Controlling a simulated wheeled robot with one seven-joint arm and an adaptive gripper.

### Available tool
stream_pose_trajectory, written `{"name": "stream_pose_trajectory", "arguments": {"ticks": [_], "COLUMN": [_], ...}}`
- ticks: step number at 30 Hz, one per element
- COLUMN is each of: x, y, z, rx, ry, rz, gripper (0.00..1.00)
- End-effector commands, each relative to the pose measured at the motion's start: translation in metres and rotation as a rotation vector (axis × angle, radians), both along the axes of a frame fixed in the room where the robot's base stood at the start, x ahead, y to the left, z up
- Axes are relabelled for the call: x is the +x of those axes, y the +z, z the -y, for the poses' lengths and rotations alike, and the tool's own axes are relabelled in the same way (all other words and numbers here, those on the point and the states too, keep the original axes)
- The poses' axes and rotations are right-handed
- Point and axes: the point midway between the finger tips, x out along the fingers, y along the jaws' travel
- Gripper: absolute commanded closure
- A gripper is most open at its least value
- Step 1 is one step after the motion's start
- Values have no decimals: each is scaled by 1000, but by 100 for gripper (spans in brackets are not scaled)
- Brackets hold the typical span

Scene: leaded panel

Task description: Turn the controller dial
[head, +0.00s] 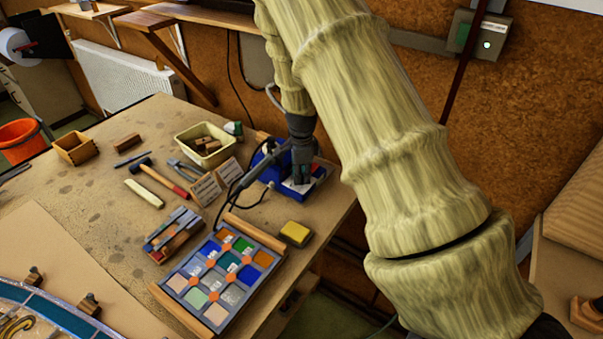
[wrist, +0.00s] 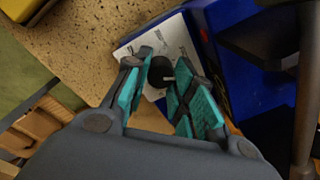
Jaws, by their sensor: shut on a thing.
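The controller is a blue box (head: 313,187) at the back right of the workbench, with a white front panel. It also shows in the wrist view as a blue casing (wrist: 260,92) with a white printed panel (wrist: 183,42). The black round dial (wrist: 160,72) with a pale pointer mark sits on that panel. My gripper (wrist: 165,82) has teal-padded fingers on both sides of the dial and is shut on it. In the head view my gripper (head: 301,174) comes down onto the controller and hides the dial.
A yellow sponge (head: 296,233) and a tray of coloured glass (head: 264,243) are nearer. A cream bin (head: 182,141) stands to the left. The bench edge is close on the right.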

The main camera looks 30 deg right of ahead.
Motion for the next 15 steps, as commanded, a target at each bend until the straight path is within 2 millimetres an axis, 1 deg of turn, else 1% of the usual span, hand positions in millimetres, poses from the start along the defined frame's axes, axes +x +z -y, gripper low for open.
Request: {"name": "stream_pose_trajectory", "arguments": {"ticks": [1, 8, 9, 11, 12, 15], "x": [2, 2, 2, 2, 2, 1], "y": [2, 2, 2, 2, 1, 1], "z": [1, 1, 1, 1, 1, 1], "rx": [-2, -2, -2, -2, -2, -1], "ry": [-1, 0, 0, 0, 0, 0], "rz": [6, 6, 6, 5, 5, 3], "gripper": [99, 99, 71, 60, 53, 52]}}
